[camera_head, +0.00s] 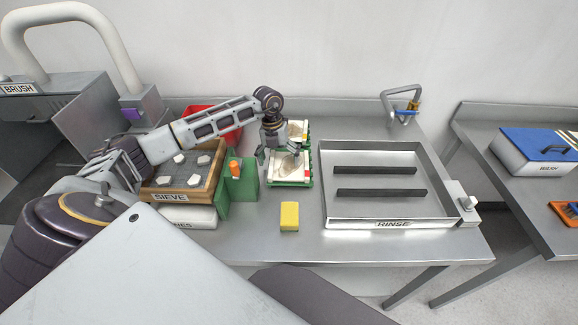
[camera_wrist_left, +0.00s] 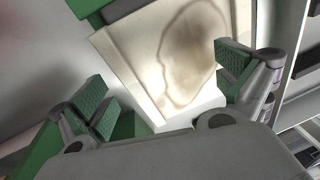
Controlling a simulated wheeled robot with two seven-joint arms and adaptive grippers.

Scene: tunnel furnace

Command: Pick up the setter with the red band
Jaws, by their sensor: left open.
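Two pale setters sit on green holders on the bench in the head view, a front one (camera_head: 289,174) and one behind it (camera_head: 296,128). In the left wrist view, a cream setter (camera_wrist_left: 140,50) with a brown ring-shaped stain lies beyond my left fingers (camera_wrist_left: 165,92), which are spread and hold nothing. No red band shows there. My right gripper is not in view.
A wooden sieve (camera_head: 183,196) with pale pieces and a green block (camera_head: 243,183) stand left of the setters. A red bin (camera_head: 200,110) is behind. A yellow block (camera_head: 289,216) lies in front. The rinse tray (camera_head: 375,210) is to the right, with clear bench before it.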

